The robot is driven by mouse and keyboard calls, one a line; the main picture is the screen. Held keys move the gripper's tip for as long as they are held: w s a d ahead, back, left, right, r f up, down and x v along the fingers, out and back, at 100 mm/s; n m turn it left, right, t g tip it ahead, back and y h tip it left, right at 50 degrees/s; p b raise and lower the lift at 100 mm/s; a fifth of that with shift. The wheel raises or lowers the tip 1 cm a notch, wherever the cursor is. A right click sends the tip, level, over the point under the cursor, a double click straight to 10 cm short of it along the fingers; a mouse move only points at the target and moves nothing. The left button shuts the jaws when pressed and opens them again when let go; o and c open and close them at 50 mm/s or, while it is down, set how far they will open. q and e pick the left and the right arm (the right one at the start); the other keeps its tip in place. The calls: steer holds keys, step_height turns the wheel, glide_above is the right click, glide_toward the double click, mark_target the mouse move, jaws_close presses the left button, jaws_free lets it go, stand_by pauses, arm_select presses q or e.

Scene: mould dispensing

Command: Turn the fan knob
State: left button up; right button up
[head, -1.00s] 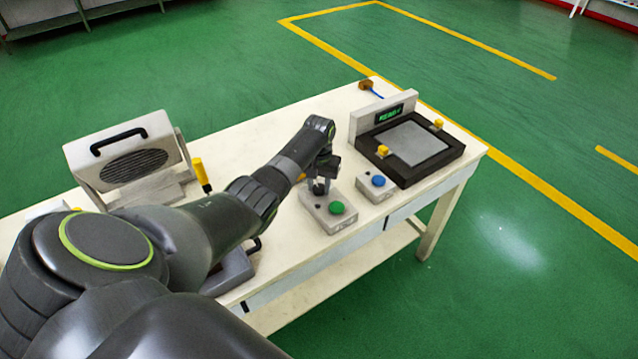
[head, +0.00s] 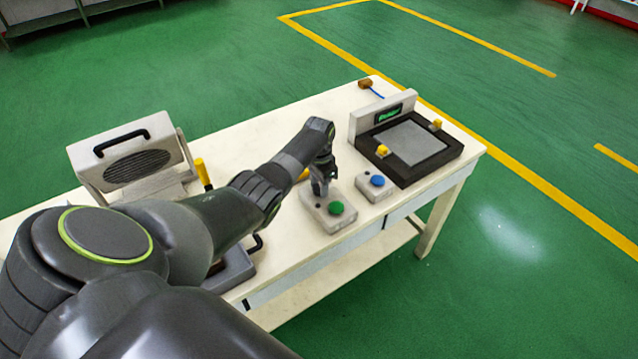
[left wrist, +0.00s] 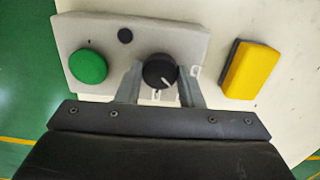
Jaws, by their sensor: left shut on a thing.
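The fan knob is a round black knob (left wrist: 160,71) with a white pointer line, on a grey control box (left wrist: 203,42). The box also carries a green button (left wrist: 88,67) and a small black dot (left wrist: 125,36). In the head view the box (head: 334,226) stands near the table's front edge, its green button (head: 336,208) showing. My left gripper (left wrist: 160,80) has one finger on each side of the knob and is shut on it. In the head view the left gripper (head: 320,190) hides the knob. My right gripper is not in view.
A grey box with a blue button (head: 377,181) stands just right of the control box. Behind it is a dark-framed plate device (head: 415,145) with yellow knobs. A fan unit (head: 130,165) and a yellow handle (head: 202,172) are at the left. The white table (head: 250,137) is clear at the back.

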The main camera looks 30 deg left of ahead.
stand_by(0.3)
arm_select(q)
steer(key=o, duration=1)
steer(key=shift+r, duration=0.5)
step_height(320, 180, up, 16)
steer(key=b, duration=0.2)
steer(key=shift+r, duration=0.25)
